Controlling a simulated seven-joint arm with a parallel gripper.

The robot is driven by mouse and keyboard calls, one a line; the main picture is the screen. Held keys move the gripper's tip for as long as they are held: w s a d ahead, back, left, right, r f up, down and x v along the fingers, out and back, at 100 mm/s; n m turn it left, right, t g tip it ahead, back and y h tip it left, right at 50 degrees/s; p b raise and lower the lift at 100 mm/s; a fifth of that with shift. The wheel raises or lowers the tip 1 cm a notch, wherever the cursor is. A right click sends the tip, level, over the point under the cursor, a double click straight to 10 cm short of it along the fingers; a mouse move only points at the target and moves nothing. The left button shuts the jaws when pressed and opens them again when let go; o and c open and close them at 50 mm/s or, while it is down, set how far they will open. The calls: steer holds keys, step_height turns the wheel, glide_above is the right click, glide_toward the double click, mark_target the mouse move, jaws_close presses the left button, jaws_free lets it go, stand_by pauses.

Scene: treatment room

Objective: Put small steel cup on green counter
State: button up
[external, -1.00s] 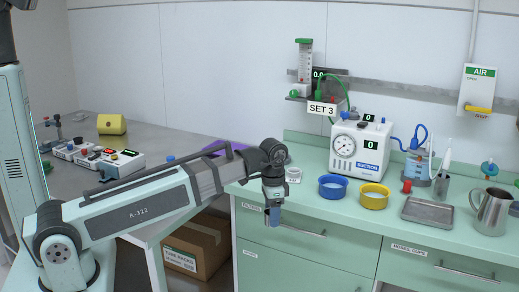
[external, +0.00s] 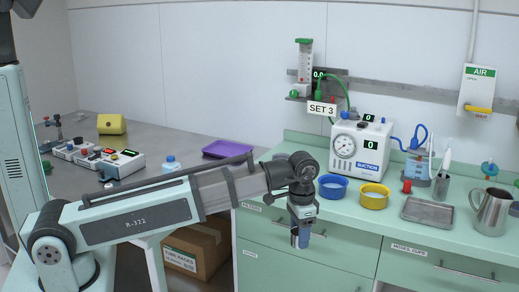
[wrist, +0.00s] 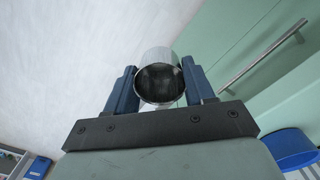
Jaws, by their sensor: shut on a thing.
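A small steel cup (wrist: 160,78) is between the blue fingers of my gripper (wrist: 159,70) in the wrist view, with its round open mouth facing the camera. My gripper is shut on it. In the external view my gripper (external: 300,238) points down in front of the drawer fronts, with its fingertips below the countertop's front edge. I cannot make out the cup there. The green counter (external: 395,222) runs along the wall behind and to the right of my gripper.
The counter holds a blue bowl (external: 333,189), a yellow bowl (external: 373,198), a suction unit (external: 361,150), a steel tray (external: 427,211) and a steel jug (external: 491,213). Its front strip before the bowls is clear. Drawer handles (external: 478,272) stick out from the front. A purple tray (external: 226,148) lies on the grey table.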

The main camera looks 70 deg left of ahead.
step_height(320, 180, up, 12)
steer(key=w+a+n, duration=0.2)
steer(key=w+a, duration=0.1)
steer(key=a, duration=2.4)
steer(key=s+a+n, duration=0.1)
steer(key=s+a, duration=0.3)
steer(key=a, duration=0.9)
steer(key=s+a+n, duration=0.2)
steer(key=s+a, duration=0.2)
steer(key=a, duration=0.8)
steer(key=s+a+n, duration=0.1)
steer(key=s+a, duration=1)
steer(key=a, duration=0.3)
steer(key=s+a+n, duration=0.1)
steer(key=s+a, duration=1.1)
steer(key=a, duration=0.1)
steer(key=s+a+n, duration=0.1)
steer(key=s+a, duration=0.6)
steer(key=s, duration=0.5)
steer(key=s+a+n, duration=0.1)
steer(key=s+a, duration=0.5)
steer(key=s, duration=0.7)
steer(key=shift+w+f, duration=0.15)
steer(key=shift+f, duration=3.75)
steer(key=shift+w+f, duration=0.15)
steer(key=shift+f, duration=3.75)
steer(key=shift+f, duration=0.1)
